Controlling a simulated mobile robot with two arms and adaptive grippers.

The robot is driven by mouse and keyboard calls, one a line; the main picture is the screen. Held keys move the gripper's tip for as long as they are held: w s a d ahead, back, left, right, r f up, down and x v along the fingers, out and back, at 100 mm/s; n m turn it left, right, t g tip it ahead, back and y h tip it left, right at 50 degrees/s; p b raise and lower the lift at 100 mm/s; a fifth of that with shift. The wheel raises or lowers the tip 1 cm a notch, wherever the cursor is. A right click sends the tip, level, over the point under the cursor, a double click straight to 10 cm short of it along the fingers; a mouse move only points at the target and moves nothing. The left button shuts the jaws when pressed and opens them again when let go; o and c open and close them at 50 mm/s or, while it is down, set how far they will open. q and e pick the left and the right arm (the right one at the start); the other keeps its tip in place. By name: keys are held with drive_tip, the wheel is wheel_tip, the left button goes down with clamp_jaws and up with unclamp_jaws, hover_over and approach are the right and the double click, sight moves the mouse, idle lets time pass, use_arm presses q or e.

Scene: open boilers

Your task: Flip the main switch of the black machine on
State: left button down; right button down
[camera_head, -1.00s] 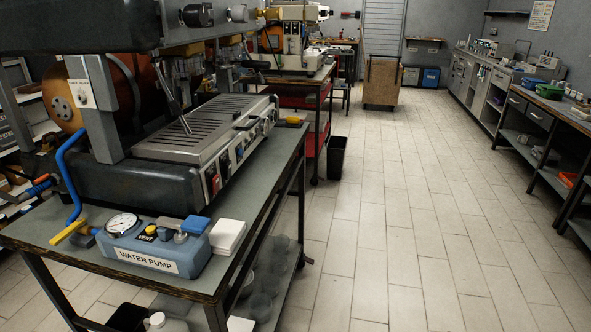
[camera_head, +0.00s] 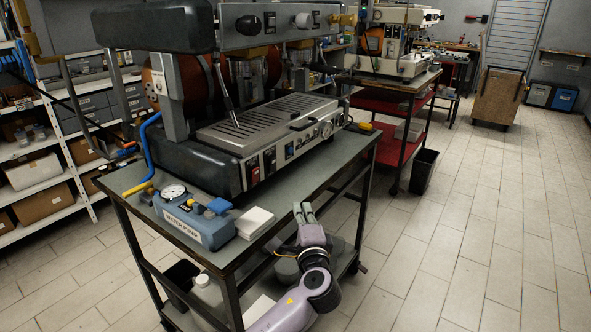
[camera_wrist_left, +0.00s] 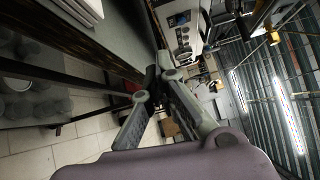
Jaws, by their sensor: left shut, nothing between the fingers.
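The black machine (camera_head: 185,160) stands on the cart, its dark body and steel front panel facing lower right. Red and dark rocker switches sit on that panel. The red switch (camera_head: 254,170) is nearest the left end, with a second switch (camera_head: 270,159) beside it. Which is the main switch, and its position, I cannot tell. My left gripper (camera_head: 304,210) is shut and empty beside the cart's front edge, right of and below the switches and apart from them. Its fingers (camera_wrist_left: 160,82) also show in the left wrist view. My right gripper is not in view.
A second machine (camera_head: 395,40) stands on a red cart behind. Tiled floor is clear at the right.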

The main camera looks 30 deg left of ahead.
sight(272, 165)
use_arm(q)
drive_tip(key=r, duration=0.2)
drive_tip(key=r+y, duration=0.1)
drive_tip(key=shift+s+r, duration=0.25)
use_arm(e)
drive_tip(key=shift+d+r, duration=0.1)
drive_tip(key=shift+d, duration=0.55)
